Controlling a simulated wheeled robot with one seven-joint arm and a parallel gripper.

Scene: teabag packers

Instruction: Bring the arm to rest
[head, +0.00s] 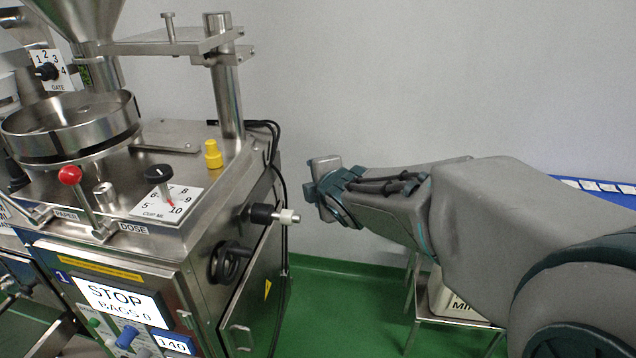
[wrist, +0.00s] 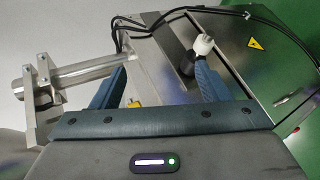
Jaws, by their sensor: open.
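My arm reaches in from the right in the head view, with my gripper (head: 326,190) in the air to the right of the steel packing machine (head: 262,215). In the wrist view the two blue fingers of my gripper (wrist: 160,78) stand wide apart with nothing held between them. The black handle with a pale end (head: 275,214) on the machine's side is just left of my gripper in the head view. In the wrist view this handle (wrist: 203,45) appears close to the right fingertip; I cannot tell whether they touch.
The machine top carries a yellow fitting (head: 213,154), a red-knobbed lever (head: 70,175), a dial (head: 159,173) and a steel bowl (head: 70,122). Its screen (head: 118,302) reads STOP, BAGS 0. A small stand (head: 465,322) is below my arm. Green floor (head: 340,310) shows between.

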